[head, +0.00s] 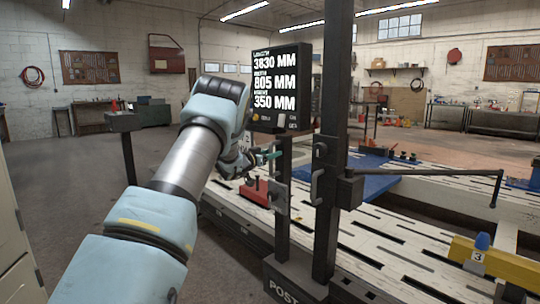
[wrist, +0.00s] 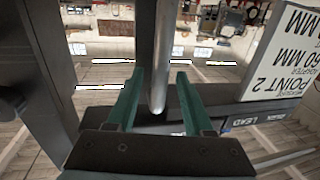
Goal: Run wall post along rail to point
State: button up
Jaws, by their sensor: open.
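The black wall post (head: 333,110) stands upright in the head view on a dark base (head: 285,283) marked POST. A dark handle (head: 318,172) is on its near side, at a sliding block (head: 349,190) with a thin side arm (head: 430,174). My gripper (head: 272,156) is left of the post, its green fingers apart. In the wrist view my gripper (wrist: 160,74) is open, and a rounded grey bar (wrist: 157,95) shows between the fingers. I cannot tell whether they touch it. The display (head: 277,85) reads 3830, 805 and 350 MM; the wrist view's panel (wrist: 285,60) shows POINT 2 upside down.
The white slotted bench (head: 385,240) runs behind the post. A red clamp-like piece (head: 256,191) sits on it below my gripper. A yellow beam (head: 500,262) with a tag 3 is at the right, and a blue part (head: 375,185) lies behind the post. Open floor is at left.

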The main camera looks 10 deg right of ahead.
jog(key=b+v, duration=0.1)
jog(key=v, duration=0.9)
jog(key=shift+s+a, duration=0.25)
jog(key=shift+s, duration=0.05)
jog(key=shift+a, duration=0.1)
jog(key=s+a+f+n+g+y, duration=0.1)
jog(key=s+a+f+n+y, duration=0.25)
jog(key=s+a+y, duration=0.4)
jog(key=s+a+f+n+y, duration=0.2)
jog(key=s+a+n+y, duration=0.2)
jog(key=a, duration=0.6)
jog(key=s+a+f+g+y, duration=0.1)
jog(key=s+f+g, duration=0.15)
jog(key=s, duration=0.65)
jog(key=s+a+f+n+g, duration=0.1)
jog(key=s+a+g, duration=0.15)
jog(key=s, duration=0.55)
jog(key=s+a+f+g+y, duration=0.1)
jog(key=s+g, duration=0.2)
jog(key=s, duration=0.6)
notch_tip(320, 180, up, 12)
jog(key=s+g+p, duration=0.1)
jog(key=p, duration=1)
jog(key=shift+d+p, duration=0.3)
jog(key=shift+p, duration=0.1)
